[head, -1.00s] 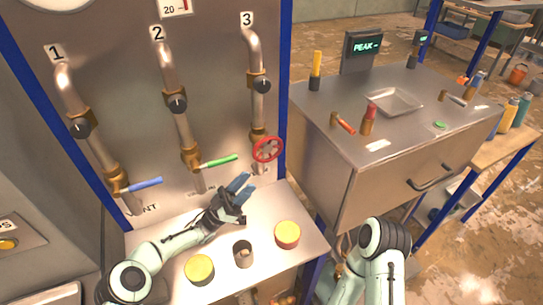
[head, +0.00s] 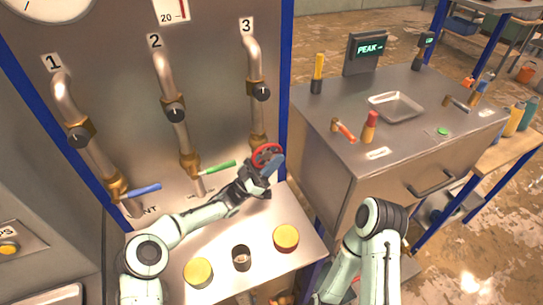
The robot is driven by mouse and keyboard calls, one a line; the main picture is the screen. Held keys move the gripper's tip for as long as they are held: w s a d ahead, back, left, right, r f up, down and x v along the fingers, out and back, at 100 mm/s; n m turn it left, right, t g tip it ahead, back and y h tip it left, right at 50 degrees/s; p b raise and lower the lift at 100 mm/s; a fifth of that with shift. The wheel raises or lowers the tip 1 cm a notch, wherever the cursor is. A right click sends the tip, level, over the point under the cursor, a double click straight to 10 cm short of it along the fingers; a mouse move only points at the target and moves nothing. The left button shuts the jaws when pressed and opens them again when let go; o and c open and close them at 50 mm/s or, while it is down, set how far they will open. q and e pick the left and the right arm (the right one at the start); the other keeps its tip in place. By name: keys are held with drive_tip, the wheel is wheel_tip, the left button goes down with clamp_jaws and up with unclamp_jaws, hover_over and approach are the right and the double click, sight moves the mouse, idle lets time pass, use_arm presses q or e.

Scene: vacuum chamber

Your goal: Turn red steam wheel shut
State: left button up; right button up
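The red steam wheel (head: 265,153) is mounted low on pipe 3 (head: 252,60), at the right side of the panel. My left gripper (head: 274,168) is at the wheel, with its blue fingers overlapping the wheel's lower right part. I cannot tell whether the fingers touch or grip the rim, because the gripper hides part of the wheel. My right arm (head: 375,235) is at the lower right, in front of the steel cabinet, and its gripper is not visible.
Pipe 2 has a green lever (head: 218,169) and pipe 1 a blue lever (head: 140,190). The steel cabinet (head: 410,130) to the right carries tools and a tray (head: 396,105).

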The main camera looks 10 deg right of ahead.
use_arm(q)
clamp_jaws()
drive_tip(key=shift+a+y, duration=0.1)
drive_tip(key=shift+y, duration=0.6)
drive_tip(key=shift+f+g+y, duration=0.2)
drive_tip(key=shift+g+y, duration=0.1)
drive_tip(key=shift+y, duration=0.4)
unclamp_jaws()
